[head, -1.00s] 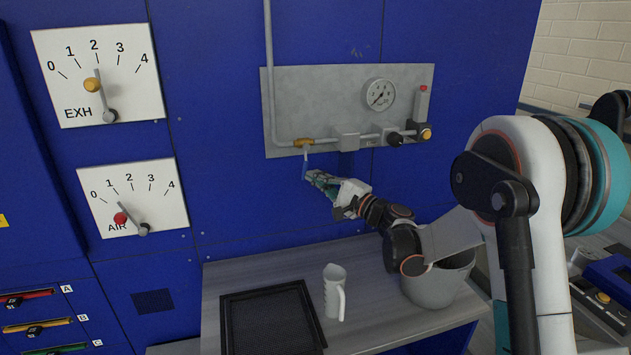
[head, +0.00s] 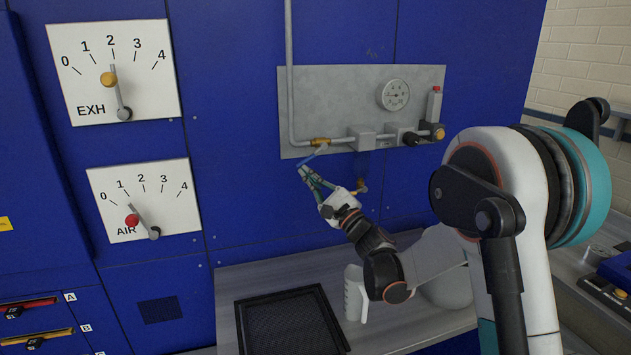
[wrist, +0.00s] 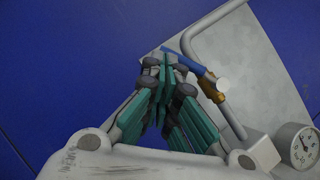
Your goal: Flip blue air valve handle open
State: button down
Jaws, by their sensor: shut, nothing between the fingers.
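The blue air valve handle (head: 310,156) slopes down and to the left from the brass valve (head: 320,142) at the lower left of the grey panel. My gripper (head: 301,170) is just below and beside the handle, with its fingertips together and nothing between them. In the wrist view, the blue handle (wrist: 184,60) runs from the brass valve (wrist: 210,88) to behind my fingertips (wrist: 160,62). The tips are at or against the handle's free end; contact is hard to tell, and that end is partly hidden.
The grey panel (head: 345,92) carries a pipe, a gauge (head: 394,95) and a regulator (head: 411,138). Below are a bench with a black mesh tray (head: 290,320), a jug (head: 354,293) and a grey bucket (head: 448,290) partly behind my arm. EXH (head: 115,72) and AIR (head: 146,200) dials are at left.

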jog(key=shift+s+a+r+p, duration=0.15)
jog(key=shift+a+r+p, duration=0.05)
jog(key=shift+a+r, duration=0.45)
jog(key=shift+s+a+r+p, duration=0.15)
jog(key=shift+a+r+p, duration=0.05)
jog(key=shift+a+r, duration=0.35)
jog(key=shift+r, duration=0.15)
jog(key=shift+d+f+b, duration=0.1)
jog(key=shift+f+b, duration=0.25)
jog(key=shift+f, duration=0.1)
jog(key=s+d+f, duration=0.3)
jog(key=s+f, duration=0.5)
jog(key=shift+s+d+f+b, duration=0.15)
jog(key=shift+s+f+b, duration=0.1)
jog(key=shift+f+b, duration=0.05)
